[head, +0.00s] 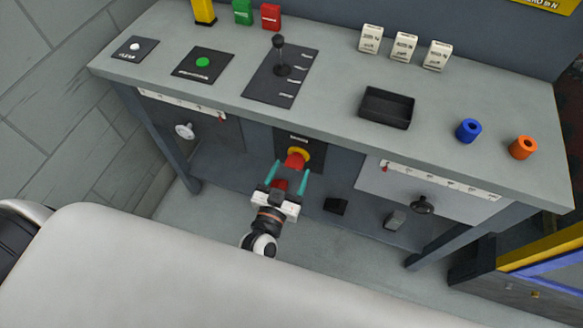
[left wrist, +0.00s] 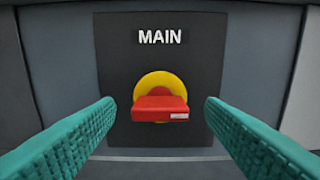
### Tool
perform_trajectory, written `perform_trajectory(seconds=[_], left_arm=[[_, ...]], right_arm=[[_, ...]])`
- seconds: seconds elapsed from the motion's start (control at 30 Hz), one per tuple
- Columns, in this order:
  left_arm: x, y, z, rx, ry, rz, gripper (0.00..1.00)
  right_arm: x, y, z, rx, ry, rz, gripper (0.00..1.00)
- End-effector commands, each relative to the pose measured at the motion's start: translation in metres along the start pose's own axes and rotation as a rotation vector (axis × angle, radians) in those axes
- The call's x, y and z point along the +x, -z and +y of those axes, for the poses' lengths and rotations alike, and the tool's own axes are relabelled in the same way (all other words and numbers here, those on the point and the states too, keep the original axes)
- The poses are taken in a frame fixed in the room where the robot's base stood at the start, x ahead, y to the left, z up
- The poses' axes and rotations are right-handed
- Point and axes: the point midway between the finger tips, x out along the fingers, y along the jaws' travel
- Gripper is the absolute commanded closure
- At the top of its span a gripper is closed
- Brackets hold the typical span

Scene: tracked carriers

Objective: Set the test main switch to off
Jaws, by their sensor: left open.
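The main switch is a red handle (left wrist: 160,110) on a yellow round plate (left wrist: 158,84), on a dark panel marked MAIN (left wrist: 115,65). The handle lies horizontal in the left wrist view. In the head view the red handle (head: 295,160) sits on the front of the bench, below its top edge. My left gripper (head: 287,170) is open in front of the switch. Its teal fingers stand to the left and right of the handle, apart from it in the left wrist view (left wrist: 160,125). My right gripper is not in view.
The grey bench top (head: 335,100) overhangs the switch. A lever (head: 280,60), a green button (head: 202,62), a black tray (head: 386,107), and blue (head: 468,130) and orange (head: 523,147) cylinders are on it. Handwheels (head: 184,131) (head: 423,205) flank the switch, with two pedals (head: 336,206) (head: 395,219) below.

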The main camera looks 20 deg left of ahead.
Motion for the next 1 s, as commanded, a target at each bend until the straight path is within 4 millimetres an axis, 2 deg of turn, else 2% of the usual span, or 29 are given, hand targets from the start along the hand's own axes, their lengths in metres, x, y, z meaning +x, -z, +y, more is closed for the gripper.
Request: perform_trajectory(seconds=[0.17, 0.47, 0.73, 1.0], left_arm=[[0.015, 0.0, 0.0, 0.0, 0.0, 0.001, 0.36], [0.016, 0.0, 0.0, 0.0, 0.0, 0.001, 0.36], [0.016, 0.0, 0.0, 0.0, 0.0, 0.001, 0.79], [0.016, 0.0, 0.0, -0.02, 0.0, 0.001, 0.81]], right_arm=[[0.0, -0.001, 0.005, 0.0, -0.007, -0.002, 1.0], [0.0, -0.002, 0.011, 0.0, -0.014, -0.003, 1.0], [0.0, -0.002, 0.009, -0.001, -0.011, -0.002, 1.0], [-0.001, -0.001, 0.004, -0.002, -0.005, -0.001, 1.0]])
